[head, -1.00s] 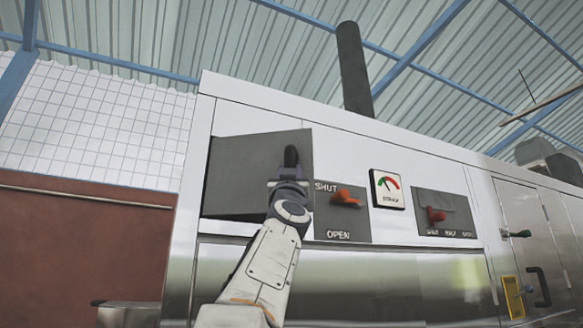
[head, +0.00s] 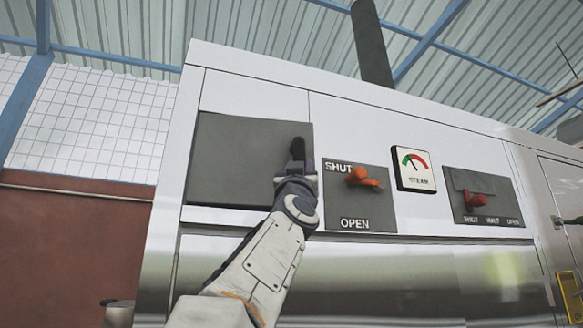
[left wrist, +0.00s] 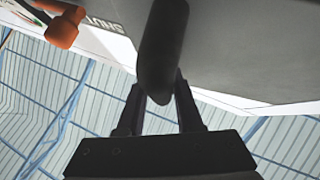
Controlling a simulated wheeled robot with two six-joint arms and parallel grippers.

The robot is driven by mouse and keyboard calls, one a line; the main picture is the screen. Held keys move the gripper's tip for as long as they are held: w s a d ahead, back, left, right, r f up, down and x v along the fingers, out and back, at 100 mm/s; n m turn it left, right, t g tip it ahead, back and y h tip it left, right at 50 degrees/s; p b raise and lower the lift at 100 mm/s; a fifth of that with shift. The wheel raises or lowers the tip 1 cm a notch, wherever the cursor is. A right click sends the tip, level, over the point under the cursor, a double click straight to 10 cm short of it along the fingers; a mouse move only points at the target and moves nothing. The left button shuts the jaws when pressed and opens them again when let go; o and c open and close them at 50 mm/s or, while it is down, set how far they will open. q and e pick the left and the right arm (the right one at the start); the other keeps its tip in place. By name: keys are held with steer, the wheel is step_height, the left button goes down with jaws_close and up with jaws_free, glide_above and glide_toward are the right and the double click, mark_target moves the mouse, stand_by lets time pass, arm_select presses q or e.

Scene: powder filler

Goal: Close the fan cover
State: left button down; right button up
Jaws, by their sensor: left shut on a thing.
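The fan cover (head: 240,160) is a dark grey rectangular panel at the upper left of the white machine front in the head view. It looks flush or nearly flush with the front. Its black handle (head: 297,147) is near its right edge and also shows in the left wrist view (left wrist: 162,45). My left gripper (head: 297,168) is shut on the handle, with the two fingers on either side of it in the left wrist view (left wrist: 160,88). The gripper hides the lower part of the handle in the head view. My right gripper is not in view.
Right of the cover is a grey plate (head: 350,205) marked SHUT and OPEN with an orange lever (head: 362,178). A dial gauge (head: 413,168) and a second plate with a red lever (head: 476,200) are further right.

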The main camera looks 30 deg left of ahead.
arm_select(q)
steer(key=shift+w+a+p, duration=0.15)
steer(key=shift+w+a, duration=0.4)
steer(key=shift+w, duration=0.25)
steer(key=shift+w+a+p, duration=0.15)
steer(key=shift+w+a, duration=0.35)
steer(key=shift+w, duration=0.25)
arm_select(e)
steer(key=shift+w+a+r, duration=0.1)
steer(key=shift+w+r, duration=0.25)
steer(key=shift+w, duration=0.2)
arm_select(q)
steer(key=c, duration=1)
jaws_free()
steer(key=o, duration=0.4)
steer(key=shift+s+a, duration=0.1)
steer(key=shift+a, duration=0.05)
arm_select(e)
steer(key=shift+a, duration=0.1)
